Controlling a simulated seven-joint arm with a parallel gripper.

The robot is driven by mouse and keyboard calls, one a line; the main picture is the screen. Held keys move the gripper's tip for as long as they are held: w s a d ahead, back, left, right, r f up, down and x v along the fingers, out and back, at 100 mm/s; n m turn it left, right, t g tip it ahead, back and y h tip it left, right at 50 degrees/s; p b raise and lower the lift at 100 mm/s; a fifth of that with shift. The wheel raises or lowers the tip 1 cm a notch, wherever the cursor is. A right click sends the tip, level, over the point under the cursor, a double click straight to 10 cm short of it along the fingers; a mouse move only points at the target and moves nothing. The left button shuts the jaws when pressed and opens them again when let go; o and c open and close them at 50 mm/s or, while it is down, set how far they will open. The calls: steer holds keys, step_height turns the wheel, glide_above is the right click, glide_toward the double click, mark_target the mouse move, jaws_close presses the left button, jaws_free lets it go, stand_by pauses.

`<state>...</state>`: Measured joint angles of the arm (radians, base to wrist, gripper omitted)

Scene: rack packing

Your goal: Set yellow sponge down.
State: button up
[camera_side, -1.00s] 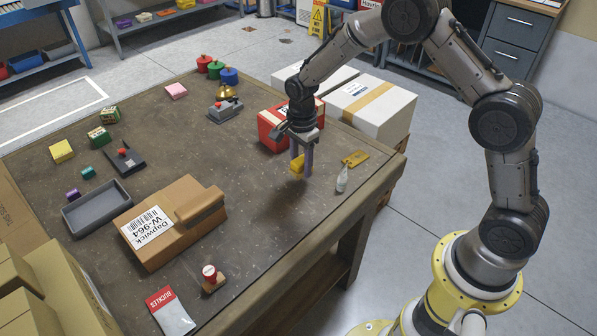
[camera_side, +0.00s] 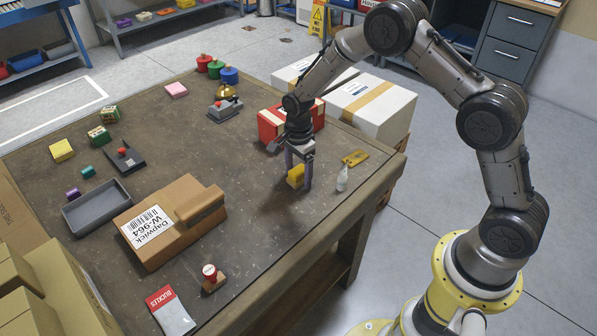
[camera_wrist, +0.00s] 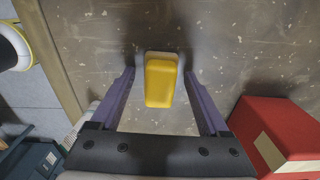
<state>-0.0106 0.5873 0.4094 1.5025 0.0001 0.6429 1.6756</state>
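The yellow sponge (camera_side: 295,177) rests on the brown tabletop near its right side, in front of the red box. In the wrist view the sponge (camera_wrist: 160,82) is a rounded yellow block with a paler far end. My gripper (camera_side: 299,186) points down over it, with one purple finger on each side. In the wrist view the fingers of my gripper (camera_wrist: 160,74) stand apart from the sponge, with a gap on both sides. The gripper is open around the sponge.
A red box (camera_side: 271,125) stands behind the gripper. A small clear bottle (camera_side: 342,179) and a yellow tag (camera_side: 355,158) lie to the right, near the table edge. A cardboard box (camera_side: 175,222) stands to the left. The table between that box and the sponge is clear.

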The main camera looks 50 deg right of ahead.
mark_target(299, 170)
steer(key=shift+r, duration=0.1)
steer(key=s+r+n+t, duration=0.1)
steer(key=s+r+n, duration=0.15)
steer(key=r, duration=0.85)
steer(key=s+r+n, duration=0.2)
steer(key=s+r, duration=0.2)
steer(key=r, duration=0.7)
steer(key=s+r+n+t, duration=0.2)
steer(key=s+n, duration=0.5)
steer(key=s, duration=0.4)
steer(key=s+r+n+t, duration=0.2)
steer(key=s+r+n, duration=0.2)
steer(key=s, duration=0.8)
steer(key=n, duration=0.2)
steer(key=shift+d+n, duration=0.25)
steer(key=shift+n, duration=0.1)
steer(key=shift+s+f+n+t, duration=0.3)
steer(key=shift+s+n, duration=0.1)
steer(key=shift+s, duration=0.15)
